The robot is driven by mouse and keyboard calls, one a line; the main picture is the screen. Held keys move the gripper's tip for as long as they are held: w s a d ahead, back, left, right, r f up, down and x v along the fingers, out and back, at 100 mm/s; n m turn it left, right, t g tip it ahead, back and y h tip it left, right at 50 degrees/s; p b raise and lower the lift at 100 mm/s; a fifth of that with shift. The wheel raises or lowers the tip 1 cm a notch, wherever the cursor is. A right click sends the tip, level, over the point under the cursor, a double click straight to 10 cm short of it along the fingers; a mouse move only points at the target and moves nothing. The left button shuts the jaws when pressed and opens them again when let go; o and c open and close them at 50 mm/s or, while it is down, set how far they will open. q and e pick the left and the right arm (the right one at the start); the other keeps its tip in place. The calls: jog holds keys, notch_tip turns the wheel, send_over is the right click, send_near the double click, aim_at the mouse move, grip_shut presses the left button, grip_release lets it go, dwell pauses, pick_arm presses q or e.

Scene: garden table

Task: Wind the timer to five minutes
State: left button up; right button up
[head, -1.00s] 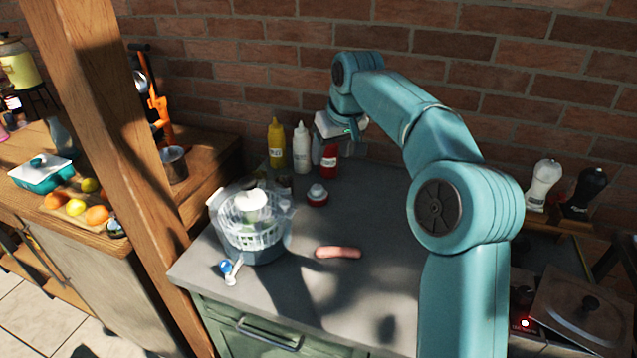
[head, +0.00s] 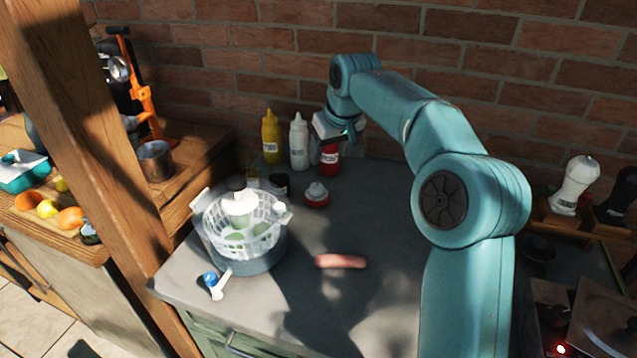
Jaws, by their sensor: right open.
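A small round red and white piece with a white knob on top, which looks like the timer (head: 316,195), stands on the grey counter (head: 385,215) behind the sausage. Its dial marks are too small to read. My right gripper (head: 340,135) is open, above and behind the timer, close to the top of the red squeeze bottle (head: 329,158). It is apart from the timer, and its fingertips are partly hidden by its own body. My left gripper is not in view.
A salad spinner with a white basket (head: 240,240) stands left of the timer. A sausage (head: 341,261) and a blue-and-white utensil (head: 215,283) lie in front. Yellow (head: 271,138) and white (head: 299,144) bottles stand by the brick wall. A wooden post (head: 100,160) rises at left.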

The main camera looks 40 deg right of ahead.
aim_at(317, 186)
jog(key=x, duration=1.4)
jog(key=shift+w+f, duration=0.1)
jog(key=shift+f, duration=0.05)
jog(key=shift+w+a, duration=0.1)
jog(key=c, duration=1)
